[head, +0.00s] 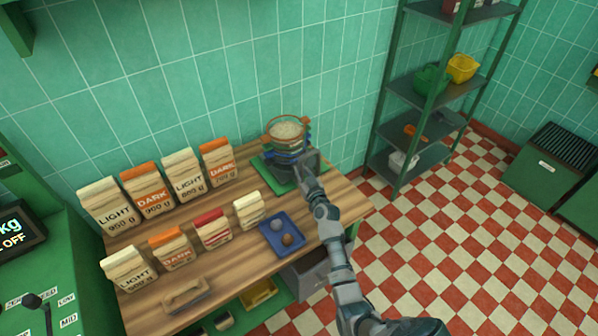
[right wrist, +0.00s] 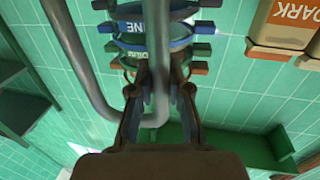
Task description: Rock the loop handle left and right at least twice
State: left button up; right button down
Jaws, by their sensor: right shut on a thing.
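The loop handle (right wrist: 75,60) is a grey bent tube, U-shaped in the right wrist view. My right gripper (right wrist: 158,92) is shut on one leg of it, near the bend. In the head view my right gripper (head: 303,176) is at the front of a stack of round sieves (head: 287,133) with blue and orange rims. The stack stands on a dark base (head: 308,162) at the far right end of the wooden table. The handle is too small and covered to make out in the head view. My left gripper is not in view.
Several coffee bags (head: 152,190) stand in two rows on the wooden table (head: 225,225). A blue tray (head: 271,243) with two round things lies near the front edge. A metal shelf rack (head: 427,80) stands right of the table. The tiled wall is close behind the stack.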

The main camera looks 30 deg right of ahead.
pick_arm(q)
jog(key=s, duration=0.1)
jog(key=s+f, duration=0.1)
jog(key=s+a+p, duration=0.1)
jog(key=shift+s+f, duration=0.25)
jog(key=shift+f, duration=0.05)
pick_arm(e)
jog(key=shift+d+r+m, duration=0.2)
jog(key=shift+d+m, duration=0.3)
jog(key=shift+m, duration=0.05)
jog(key=shift+d+r+m, duration=0.15)
jog(key=shift+d+m, duration=0.3)
jog(key=shift+m, duration=0.1)
jog(key=c, duration=1.1)
grip_release()
jog(key=s+a, duration=0.1)
jog(key=s, duration=1)
jog(key=shift+s+a+r, duration=0.15)
jog(key=shift+s+r, duration=0.1)
jog(key=shift+s, duration=0.15)
